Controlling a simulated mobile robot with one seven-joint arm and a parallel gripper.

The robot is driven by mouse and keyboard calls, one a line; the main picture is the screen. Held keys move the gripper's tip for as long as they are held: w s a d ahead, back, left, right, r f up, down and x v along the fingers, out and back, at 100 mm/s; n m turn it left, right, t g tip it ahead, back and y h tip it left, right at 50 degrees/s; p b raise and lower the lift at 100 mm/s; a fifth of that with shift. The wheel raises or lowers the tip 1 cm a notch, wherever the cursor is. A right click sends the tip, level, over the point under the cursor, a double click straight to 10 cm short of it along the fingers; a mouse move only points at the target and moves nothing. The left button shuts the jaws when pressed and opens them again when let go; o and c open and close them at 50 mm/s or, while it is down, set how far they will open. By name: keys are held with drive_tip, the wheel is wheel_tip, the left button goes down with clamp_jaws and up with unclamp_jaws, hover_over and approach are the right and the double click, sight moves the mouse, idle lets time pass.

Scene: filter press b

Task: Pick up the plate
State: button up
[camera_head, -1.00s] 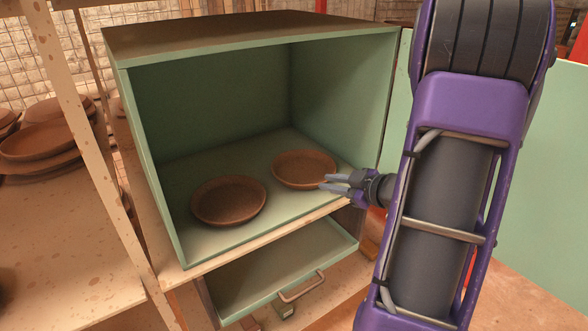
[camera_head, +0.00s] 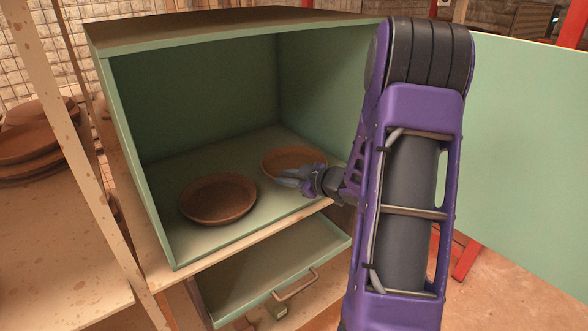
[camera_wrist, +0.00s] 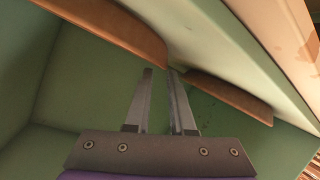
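Two round brown plates lie flat on the floor of an open green cabinet. In the head view the left plate (camera_head: 218,199) is clear of my gripper, and the right plate (camera_head: 290,158) is partly hidden behind it. My gripper (camera_head: 279,178) is inside the cabinet opening, at the front edge of the right plate. In the wrist view its two fingers (camera_wrist: 158,72) are apart with nothing between them. Both plates show there edge-on, one at the upper left (camera_wrist: 112,28) and one at the right (camera_wrist: 230,97); whether a finger touches either is unclear.
The green cabinet (camera_head: 120,130) has side walls and a top close around the opening. A drawer (camera_head: 270,268) stands open below it. A green door panel (camera_head: 530,150) is at the right. Stacked brown plates (camera_head: 30,140) are on a shelf at the left.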

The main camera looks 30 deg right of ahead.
drive_tip(key=b+x, duration=0.1)
drive_tip(key=x, duration=0.4)
drive_tip(key=shift+s+a+f, duration=0.1)
drive_tip(key=shift+a, duration=0.05)
clamp_jaws()
idle(1.2)
